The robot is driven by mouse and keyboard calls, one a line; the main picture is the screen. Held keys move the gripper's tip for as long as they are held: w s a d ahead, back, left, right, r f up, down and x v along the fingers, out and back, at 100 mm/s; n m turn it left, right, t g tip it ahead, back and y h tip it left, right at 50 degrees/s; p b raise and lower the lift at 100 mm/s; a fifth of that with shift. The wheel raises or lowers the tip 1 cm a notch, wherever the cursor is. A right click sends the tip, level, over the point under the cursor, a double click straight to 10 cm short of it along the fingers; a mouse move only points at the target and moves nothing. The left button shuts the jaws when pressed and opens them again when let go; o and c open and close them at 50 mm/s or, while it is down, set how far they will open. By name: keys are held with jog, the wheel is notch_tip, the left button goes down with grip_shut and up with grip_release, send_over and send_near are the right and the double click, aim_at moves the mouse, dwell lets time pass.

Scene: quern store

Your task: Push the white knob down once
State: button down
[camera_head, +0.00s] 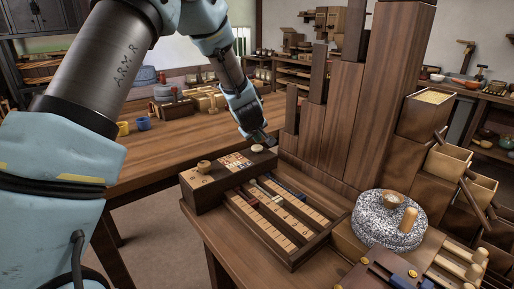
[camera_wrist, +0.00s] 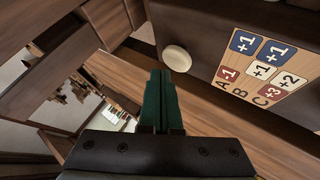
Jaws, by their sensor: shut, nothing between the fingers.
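The white knob (camera_head: 257,148) is a small round cap on top of the dark wooden box (camera_head: 192,197), near its far right end. It also shows in the wrist view (camera_wrist: 177,58), beside a panel of lettered tiles. My gripper (camera_head: 268,140) is shut and empty, with its fingers together. In the head view its tip is just right of and slightly above the knob. In the wrist view the green fingertips (camera_wrist: 158,74) point towards the knob's lower left side. I cannot tell whether they touch it.
A tan wooden knob (camera_head: 204,166) stands at the box's other end. A slotted tray (camera_head: 290,262) with sliders lies in front. Tall wooden columns (camera_head: 340,125) rise close to the right of my gripper. A speckled grindstone (camera_head: 375,222) stands at the right.

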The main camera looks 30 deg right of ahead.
aim_at(257, 148)
jog(key=shift+f+b, duration=0.35)
jog(key=shift+f, duration=0.05)
jog(key=shift+f+b, duration=0.65)
jog(key=shift+f, duration=0.25)
dwell(0.9)
jog(key=shift+r, duration=0.1)
jog(key=shift+r+p, duration=1.15)
jog(key=shift+r, duration=0.05)
notch_tip(257, 148, up, 5)
jog(key=p, duration=0.4)
jog(key=shift+r, duration=0.1)
dwell(0.3)
